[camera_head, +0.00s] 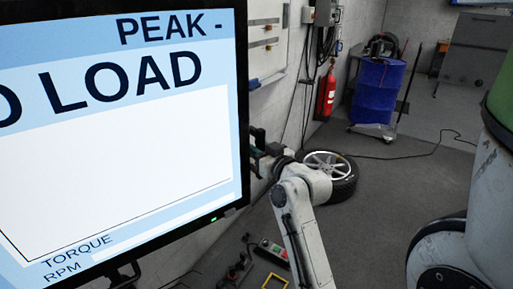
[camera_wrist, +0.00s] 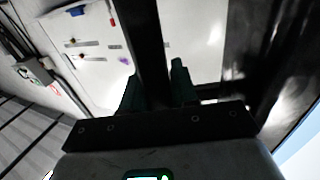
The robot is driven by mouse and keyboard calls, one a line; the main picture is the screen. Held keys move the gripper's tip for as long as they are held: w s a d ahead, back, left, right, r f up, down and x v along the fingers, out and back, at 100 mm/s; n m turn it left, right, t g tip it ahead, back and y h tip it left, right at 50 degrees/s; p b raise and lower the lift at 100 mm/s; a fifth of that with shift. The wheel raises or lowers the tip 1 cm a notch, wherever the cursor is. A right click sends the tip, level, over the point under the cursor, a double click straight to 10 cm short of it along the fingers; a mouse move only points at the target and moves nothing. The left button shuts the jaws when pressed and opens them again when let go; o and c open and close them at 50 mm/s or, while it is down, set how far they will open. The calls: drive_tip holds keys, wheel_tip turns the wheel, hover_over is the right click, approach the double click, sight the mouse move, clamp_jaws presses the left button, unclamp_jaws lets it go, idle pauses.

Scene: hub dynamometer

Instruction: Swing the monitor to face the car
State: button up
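The monitor (camera_head: 120,150) fills the left of the head view. Its screen is lit and turned toward my head camera, with "PEAK -", "LOAD", "TORQUE" and "RPM" on it. My gripper (camera_head: 258,146) is at the monitor's right edge, partly hidden behind it. In the wrist view, the two dark green fingers of my gripper (camera_wrist: 155,82) stand apart, on either side of a dark bar (camera_wrist: 149,45). The bar seems to be part of the monitor's frame or a handle. I cannot tell whether the fingers press on it. No car is recognisable in either view.
A wheel with a tyre (camera_head: 332,175) lies on the floor beyond my arm. A blue drum (camera_head: 377,90) and a red fire extinguisher (camera_head: 326,93) stand at the back. A control box (camera_head: 273,252) lies on the floor below. Grey floor is open at centre right.

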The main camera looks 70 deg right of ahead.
clamp_jaws()
drive_tip(key=w+d+n+t+y+b, duration=0.1)
drive_tip(key=w+d+n+y+b, duration=0.1)
drive_tip(key=w, duration=0.5)
drive_tip(key=w+d+n+t+y+b, duration=0.2)
drive_tip(key=w+d+y+b, duration=0.2)
drive_tip(key=w+d+b, duration=0.2)
drive_tip(key=shift+w+d+f+y+b, duration=0.2)
drive_tip(key=shift+w+d+y+b, duration=0.15)
drive_tip(key=shift+w+b, duration=0.65)
drive_tip(key=shift+o, duration=2.2)
unclamp_jaws()
drive_tip(key=shift+r, duration=0.15)
drive_tip(key=shift+n, duration=0.3)
